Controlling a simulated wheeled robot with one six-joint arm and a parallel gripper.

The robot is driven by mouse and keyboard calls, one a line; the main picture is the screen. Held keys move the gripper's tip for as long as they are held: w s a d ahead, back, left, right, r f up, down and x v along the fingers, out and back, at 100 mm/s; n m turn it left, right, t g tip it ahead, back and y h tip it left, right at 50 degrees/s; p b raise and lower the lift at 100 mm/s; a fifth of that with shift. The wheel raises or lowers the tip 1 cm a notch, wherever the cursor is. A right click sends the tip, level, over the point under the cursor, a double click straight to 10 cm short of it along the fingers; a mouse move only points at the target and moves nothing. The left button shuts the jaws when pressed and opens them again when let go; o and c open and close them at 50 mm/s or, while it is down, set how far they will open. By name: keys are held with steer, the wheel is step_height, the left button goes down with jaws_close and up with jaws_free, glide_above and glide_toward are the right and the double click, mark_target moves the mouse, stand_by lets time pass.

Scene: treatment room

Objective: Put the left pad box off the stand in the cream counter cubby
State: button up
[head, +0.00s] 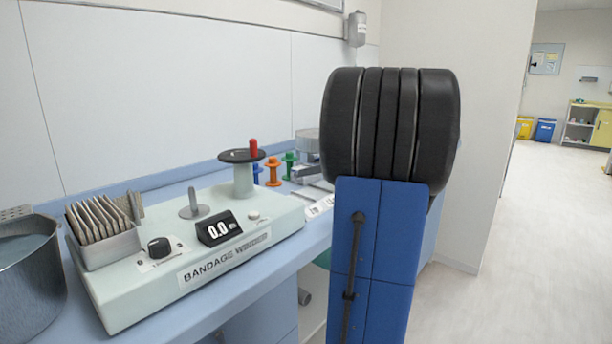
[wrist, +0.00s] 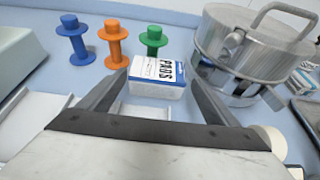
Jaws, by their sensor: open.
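What the box rests on is mostly hidden. In the head view my arm hides the gripper and the box. A cream counter with open shelf spaces (head: 579,128) stands far off at the right; which space is the cubby I cannot tell.
Blue (wrist: 75,40), orange (wrist: 113,42) and green (wrist: 153,40) spools stand behind the box. A lidded metal drum (wrist: 255,40) stands close to its right. The bandage winder (head: 190,245) fills the blue worktop's left. Open floor (head: 535,230) lies at the right.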

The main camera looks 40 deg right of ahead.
steer(key=shift+x, duration=2.8)
steer(key=shift+a, duration=0.1)
steer(key=shift+c, duration=0.4)
steer(key=c, duration=0.9)
steer(key=shift+r, duration=0.1)
